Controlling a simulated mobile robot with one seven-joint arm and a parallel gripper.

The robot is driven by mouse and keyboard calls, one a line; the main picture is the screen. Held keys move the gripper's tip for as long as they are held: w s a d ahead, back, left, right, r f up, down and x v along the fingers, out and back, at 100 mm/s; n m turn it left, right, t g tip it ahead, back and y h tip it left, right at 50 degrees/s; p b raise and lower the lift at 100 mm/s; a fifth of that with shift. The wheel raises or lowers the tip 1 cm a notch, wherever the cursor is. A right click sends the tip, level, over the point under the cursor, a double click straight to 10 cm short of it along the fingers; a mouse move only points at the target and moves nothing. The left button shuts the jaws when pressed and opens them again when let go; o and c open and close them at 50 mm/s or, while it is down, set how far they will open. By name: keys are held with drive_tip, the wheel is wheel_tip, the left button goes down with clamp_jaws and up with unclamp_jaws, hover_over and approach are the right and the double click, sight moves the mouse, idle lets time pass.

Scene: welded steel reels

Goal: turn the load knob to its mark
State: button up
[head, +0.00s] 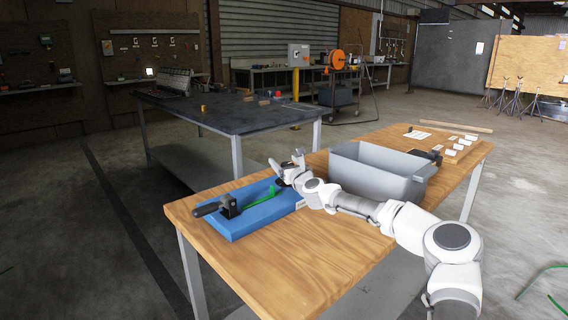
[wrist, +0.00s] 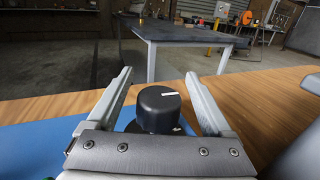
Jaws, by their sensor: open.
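The load knob (wrist: 157,110) is a black round knob with a white line on its top. In the wrist view it stands between the two open fingers of my gripper (wrist: 160,95), with a visible gap on each side. In that view the white line points to the right, nearly level. The mark for the knob cannot be made out. In the head view my gripper (head: 287,168) is at the right end of the blue board (head: 240,225), and the knob is mostly hidden by it.
The blue board also carries a black clamp-like part (head: 226,206) and a green lever (head: 262,196). A grey bin (head: 380,170) stands right of my gripper on the wooden table (head: 290,270). Small white blocks (head: 460,143) lie farther right. The table's front is clear.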

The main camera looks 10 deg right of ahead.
drive_tip(key=shift+w+a, duration=0.1)
drive_tip(key=shift+w, duration=0.35)
drive_tip(key=shift+c, duration=0.3)
clamp_jaws()
